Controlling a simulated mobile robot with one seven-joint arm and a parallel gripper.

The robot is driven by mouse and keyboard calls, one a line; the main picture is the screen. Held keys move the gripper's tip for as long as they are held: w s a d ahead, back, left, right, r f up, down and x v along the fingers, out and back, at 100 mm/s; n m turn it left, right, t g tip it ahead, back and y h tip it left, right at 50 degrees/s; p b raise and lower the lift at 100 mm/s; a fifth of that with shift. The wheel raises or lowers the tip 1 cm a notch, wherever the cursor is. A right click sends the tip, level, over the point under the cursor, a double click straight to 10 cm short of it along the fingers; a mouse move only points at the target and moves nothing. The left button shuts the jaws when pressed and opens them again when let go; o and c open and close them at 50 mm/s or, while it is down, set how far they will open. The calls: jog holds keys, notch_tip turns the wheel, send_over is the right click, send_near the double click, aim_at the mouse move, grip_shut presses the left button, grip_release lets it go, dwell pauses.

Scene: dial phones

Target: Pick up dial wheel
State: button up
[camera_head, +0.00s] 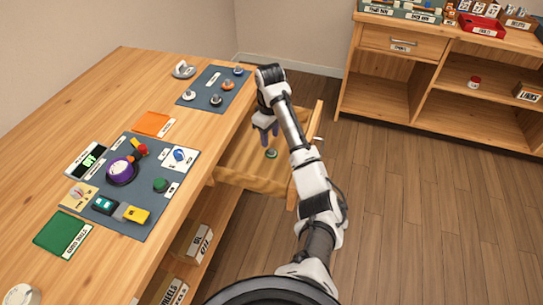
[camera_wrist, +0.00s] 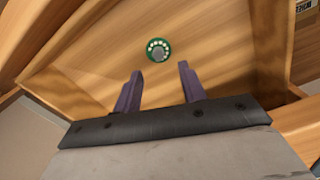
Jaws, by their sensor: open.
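The dial wheel, a small green disc with a ring of pale dots and a grey centre, lies on the floor of an open wooden drawer (camera_head: 236,170). It shows in the head view (camera_head: 271,153) and in the wrist view (camera_wrist: 158,50). My gripper (camera_head: 265,133) is over the drawer, above the wheel. In the wrist view its two purple fingers (camera_wrist: 159,85) are apart with nothing between them, and the wheel shows beyond the fingertips. The gripper is not touching the wheel.
The drawer walls surround the wheel. The wooden workbench (camera_head: 115,80) to the left bears a dark mat (camera_head: 150,215) with a purple dial phone (camera_head: 122,171) and several parts, plus a second mat (camera_head: 208,103). A shelf unit (camera_head: 385,75) stands at the back right; the floor between is clear.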

aim_at(271, 149)
notch_tip(271, 149, down, 2)
jog(key=shift+b, duration=0.4)
jog(key=shift+d+f, duration=0.15)
jog(key=shift+f, duration=0.25)
jog(key=shift+f+p, duration=0.45)
jog(key=shift+f, duration=0.95)
grip_shut()
